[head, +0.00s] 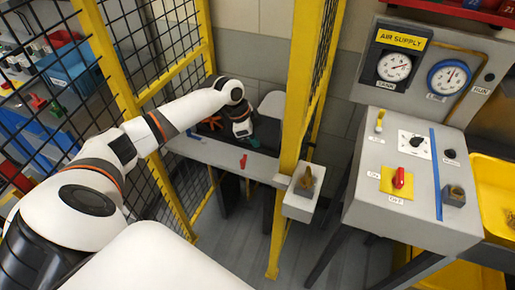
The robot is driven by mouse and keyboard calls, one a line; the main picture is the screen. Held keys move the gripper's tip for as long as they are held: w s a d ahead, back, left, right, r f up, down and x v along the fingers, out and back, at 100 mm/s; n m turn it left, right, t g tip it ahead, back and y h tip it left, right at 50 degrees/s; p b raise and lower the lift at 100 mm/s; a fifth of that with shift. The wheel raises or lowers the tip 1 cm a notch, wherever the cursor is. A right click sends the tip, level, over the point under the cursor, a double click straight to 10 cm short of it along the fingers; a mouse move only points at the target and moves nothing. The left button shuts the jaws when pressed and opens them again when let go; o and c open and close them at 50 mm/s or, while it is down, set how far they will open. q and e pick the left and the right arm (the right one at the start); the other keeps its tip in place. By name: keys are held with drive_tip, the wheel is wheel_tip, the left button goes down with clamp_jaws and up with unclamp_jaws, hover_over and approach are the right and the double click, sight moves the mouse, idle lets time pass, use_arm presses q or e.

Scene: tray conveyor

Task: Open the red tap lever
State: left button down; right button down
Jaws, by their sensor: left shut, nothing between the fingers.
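A red lever (399,178) stands on a yellow plate marked ON and OFF, on the sloping top of the grey control box at the right. A smaller red lever-like piece (243,161) is on the front edge of the pale ledge behind the yellow fence post. I cannot tell for sure which is the tap lever. My left arm reaches through the fence opening. My left gripper (245,138) points down over the ledge, just above and behind the small red piece, apart from the control box. Its fingers are small and dark, shut and empty. My right gripper is out of view.
Yellow fence posts (294,120) and black mesh stand close around my left arm. A small grey box (300,202) with a brown knob is fixed beside the post. Two gauges (394,67) stand behind the control box. A yellow bin (493,190) is at the far right.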

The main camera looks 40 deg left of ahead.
use_arm(q)
drive_tip(key=v, duration=0.4)
drive_tip(key=shift+s, duration=0.2)
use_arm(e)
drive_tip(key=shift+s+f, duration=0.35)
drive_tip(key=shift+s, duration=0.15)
use_arm(q)
drive_tip(key=shift+d+f, duration=0.1)
drive_tip(key=shift+f, duration=0.05)
